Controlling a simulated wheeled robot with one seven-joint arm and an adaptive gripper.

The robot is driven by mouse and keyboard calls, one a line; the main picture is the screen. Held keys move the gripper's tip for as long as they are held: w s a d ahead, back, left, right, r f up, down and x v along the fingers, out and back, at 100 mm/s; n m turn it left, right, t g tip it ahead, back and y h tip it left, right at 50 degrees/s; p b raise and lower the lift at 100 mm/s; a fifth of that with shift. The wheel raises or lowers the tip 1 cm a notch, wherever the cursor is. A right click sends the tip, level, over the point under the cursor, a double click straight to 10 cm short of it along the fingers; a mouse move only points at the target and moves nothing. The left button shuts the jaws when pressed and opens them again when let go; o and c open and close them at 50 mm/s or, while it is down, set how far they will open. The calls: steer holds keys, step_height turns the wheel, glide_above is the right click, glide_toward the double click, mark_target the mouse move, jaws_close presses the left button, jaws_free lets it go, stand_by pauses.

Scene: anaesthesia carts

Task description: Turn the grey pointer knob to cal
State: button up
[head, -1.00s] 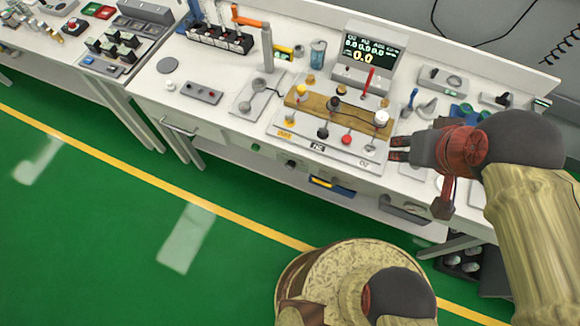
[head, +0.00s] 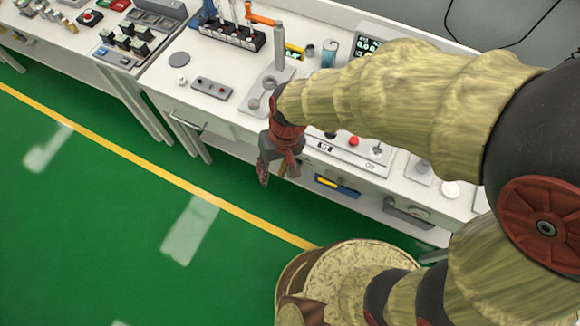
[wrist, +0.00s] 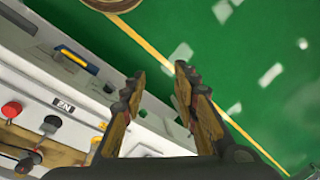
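My gripper (head: 278,176) hangs fingers down just in front of the white cart's front edge, above the green floor. In the wrist view its two fingers (wrist: 160,78) stand apart with nothing between them. A small dark grey knob (wrist: 108,88) shows on the cart's front face in the wrist view, to the left of the fingers and apart from them. It looks like the pointer knob, but its pointer direction and any cal mark are too small to read. In the head view my gripper and arm hide that part of the front.
A red knob (head: 354,141) and other controls stand on the cart top (head: 215,110). A blue-yellow item (head: 338,186) sits on the front face, with a drawer handle (head: 186,121) to the left. The green floor (head: 110,220) in front is clear.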

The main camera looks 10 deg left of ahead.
steer(key=s+a+f, duration=0.2)
steer(key=a+f, duration=1.2)
steer(key=n+t+h, duration=0.4)
steer(key=t+h, duration=0.7)
steer(key=t, duration=0.3)
glide_toward(296, 164)
steer(key=x, duration=0.7)
steer(key=shift+w+f, duration=0.2)
steer(key=shift+f, duration=0.2)
steer(key=shift+a, duration=0.15)
steer(key=c, duration=0.3)
jaws_close()
